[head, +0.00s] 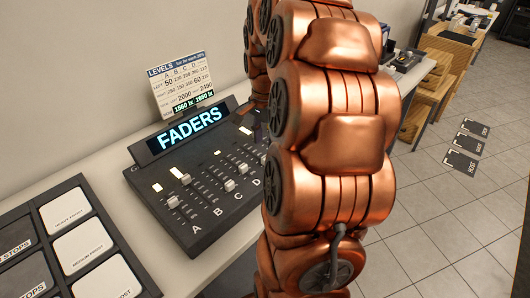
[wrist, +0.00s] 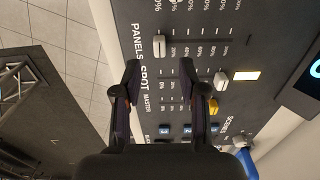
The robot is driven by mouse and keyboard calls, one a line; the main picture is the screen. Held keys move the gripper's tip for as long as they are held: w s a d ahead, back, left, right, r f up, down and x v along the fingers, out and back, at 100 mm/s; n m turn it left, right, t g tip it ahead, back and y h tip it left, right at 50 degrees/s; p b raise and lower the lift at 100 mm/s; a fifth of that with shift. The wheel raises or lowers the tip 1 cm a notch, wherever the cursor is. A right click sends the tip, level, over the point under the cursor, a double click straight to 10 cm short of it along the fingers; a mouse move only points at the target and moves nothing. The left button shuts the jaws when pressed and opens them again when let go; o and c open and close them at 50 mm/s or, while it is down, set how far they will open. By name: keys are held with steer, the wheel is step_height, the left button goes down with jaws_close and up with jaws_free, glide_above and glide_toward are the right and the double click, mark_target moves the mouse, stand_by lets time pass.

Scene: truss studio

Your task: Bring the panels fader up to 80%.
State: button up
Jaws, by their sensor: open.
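In the wrist view, the panels fader (wrist: 159,45) is a pale cap at the low end of its track, beside the PANELS label, with the percentage marks running off to the right. My gripper (wrist: 160,66) is open and empty over the console; its two fingertips stand apart, and the panels cap appears just beyond the gap between them. I cannot tell how high the fingers are above it. In the head view, the dark lighting console (head: 155,195) with a lit FADERS display lies on the counter.
The spot fader's white cap (wrist: 220,80) and the yellow master cap (wrist: 213,106) sit farther up their tracks close by. A levels card (head: 180,85) stands behind the console. A tray of labelled gel panels (head: 75,245) lies left of it.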

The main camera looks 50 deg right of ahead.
mark_target(265, 157)
steer(key=shift+f+p, duration=0.5)
steer(key=shift+f, duration=2.15)
steer(key=shift+c, duration=0.4)
jaws_close()
